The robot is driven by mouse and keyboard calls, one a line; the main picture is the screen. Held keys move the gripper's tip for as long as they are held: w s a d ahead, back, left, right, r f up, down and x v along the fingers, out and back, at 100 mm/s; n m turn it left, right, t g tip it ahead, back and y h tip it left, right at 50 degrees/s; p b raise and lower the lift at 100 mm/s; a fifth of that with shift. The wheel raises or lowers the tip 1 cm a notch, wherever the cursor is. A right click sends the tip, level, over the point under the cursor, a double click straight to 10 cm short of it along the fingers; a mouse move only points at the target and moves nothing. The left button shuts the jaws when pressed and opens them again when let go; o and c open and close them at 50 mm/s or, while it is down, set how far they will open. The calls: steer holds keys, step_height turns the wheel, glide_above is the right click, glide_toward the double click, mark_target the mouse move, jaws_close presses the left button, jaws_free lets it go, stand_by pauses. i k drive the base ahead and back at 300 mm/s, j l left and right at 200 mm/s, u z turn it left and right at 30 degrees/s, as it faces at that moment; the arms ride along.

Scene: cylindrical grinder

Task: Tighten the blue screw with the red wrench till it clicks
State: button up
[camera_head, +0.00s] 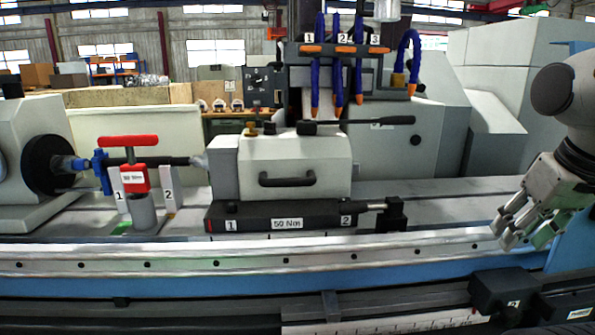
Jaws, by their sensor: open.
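The red wrench (127,141) is a T-handled tool with a red block labelled in Nm. It stands upright at the left, in a grey round holder (144,211) on the machine bed. A blue part (102,171) sits just left of the wrench, on the dark shaft by the left chuck. I cannot tell which part of it is the blue screw. My gripper (519,238) is at the far right above the front rail, fingers pointing down-left, open and empty. It is far from the wrench and the blue part.
A black bar labelled 50 Nm (287,223) lies before the tailstock (294,164). Blue hoses with orange tips (337,80) hang above, and a black lever (380,121) sticks out right. White tabs 1 and 2 flank the wrench.

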mark_target(135, 176)
steer(key=k+j+u, duration=0.1)
steer(key=u, duration=0.3)
steer(key=j+u, duration=0.15)
steer(key=u, duration=0.2)
steer(key=k+j+u, duration=0.1)
steer(key=u, duration=0.3)
steer(key=j, duration=0.1)
